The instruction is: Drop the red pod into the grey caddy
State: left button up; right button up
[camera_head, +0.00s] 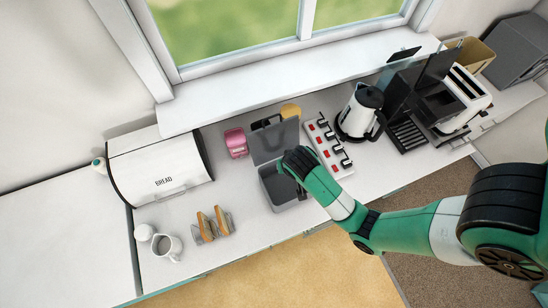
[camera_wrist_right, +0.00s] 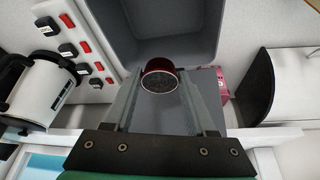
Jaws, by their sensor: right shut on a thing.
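The grey caddy (camera_head: 271,200) stands on the counter with its lid (camera_head: 272,143) raised at the back. My right gripper (camera_head: 300,185) is over the right side of the caddy, pointing down. In the right wrist view my right gripper (camera_wrist_right: 160,82) is shut on the red pod (camera_wrist_right: 158,64), whose dark round face points at the camera. The inside of the caddy (camera_wrist_right: 185,25) shows beyond the pod. The pod is hidden in the head view. My left gripper is out of view.
A white rack (camera_head: 337,165) with red and black pieces stands just right of the caddy. A kettle (camera_head: 357,118) and coffee machine are farther right. A pink item (camera_head: 236,143), bread bin (camera_head: 160,170) and toast rack (camera_head: 213,226) are left of it.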

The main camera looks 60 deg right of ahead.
jog(key=shift+s+d+f, duration=0.25)
jog(key=shift+s+d, duration=0.25)
jog(key=shift+d, duration=0.1)
notch_tip(320, 180, down, 6)
jog(key=b, duration=0.6)
jog(key=shift+a, duration=0.1)
jog(key=o, duration=1.4)
jog(key=p+v, duration=0.7)
jog(key=v, duration=0.4)
jog(key=shift+w+a+r, duration=0.1)
jog(key=shift+r, duration=0.25)
